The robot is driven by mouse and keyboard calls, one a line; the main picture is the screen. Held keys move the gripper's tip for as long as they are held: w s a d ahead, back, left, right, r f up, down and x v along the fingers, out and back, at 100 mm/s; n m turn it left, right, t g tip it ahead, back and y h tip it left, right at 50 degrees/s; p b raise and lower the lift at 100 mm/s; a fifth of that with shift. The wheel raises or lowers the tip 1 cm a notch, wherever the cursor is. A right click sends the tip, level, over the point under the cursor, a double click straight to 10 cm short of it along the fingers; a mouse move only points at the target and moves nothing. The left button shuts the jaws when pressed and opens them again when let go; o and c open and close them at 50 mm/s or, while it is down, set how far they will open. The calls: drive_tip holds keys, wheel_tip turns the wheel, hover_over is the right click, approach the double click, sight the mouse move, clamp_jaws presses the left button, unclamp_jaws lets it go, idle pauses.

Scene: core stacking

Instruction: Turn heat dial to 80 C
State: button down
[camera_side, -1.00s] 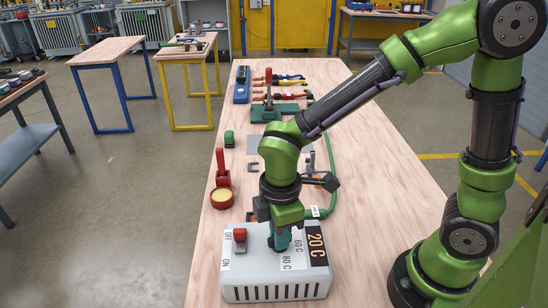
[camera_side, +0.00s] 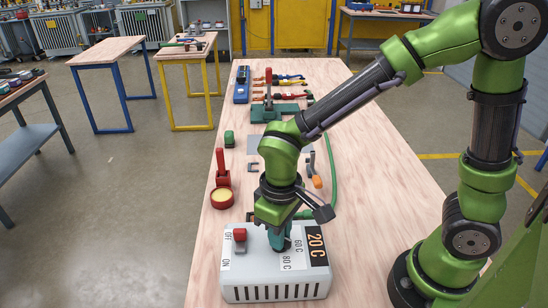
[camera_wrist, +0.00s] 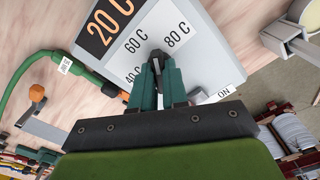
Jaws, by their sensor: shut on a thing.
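The grey heater box (camera_side: 255,276) stands at the near end of the table, with a red switch (camera_side: 240,235) beside OFF and ON labels. Its black display (camera_side: 316,245) reads 20 C. Printed marks 40 C, 60 C and 80 C (camera_wrist: 177,34) surround the dark heat dial (camera_wrist: 158,56). My gripper (camera_wrist: 157,80) points down over the box and is shut on the dial. In the wrist view the dial's tip shows between the fingers, near the 60 C and 80 C marks; its exact setting is unclear. In the side view my gripper (camera_side: 279,240) hides the dial.
A green hose (camera_side: 333,170) runs behind my gripper along the table. A red-handled tool and a round yellow-topped pot (camera_side: 222,198) stand left, behind the box. Farther back are a green block (camera_side: 229,139) and a green-based press (camera_side: 278,112). The right table side is clear.

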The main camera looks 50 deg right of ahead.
drive_tip(key=shift+r+m, duration=0.1)
drive_tip(key=shift+m, duration=0.9)
drive_tip(key=c, duration=1.1)
unclamp_jaws()
drive_tip(key=shift+c, duration=0.2)
wheel_tip(320, 180, up, 17)
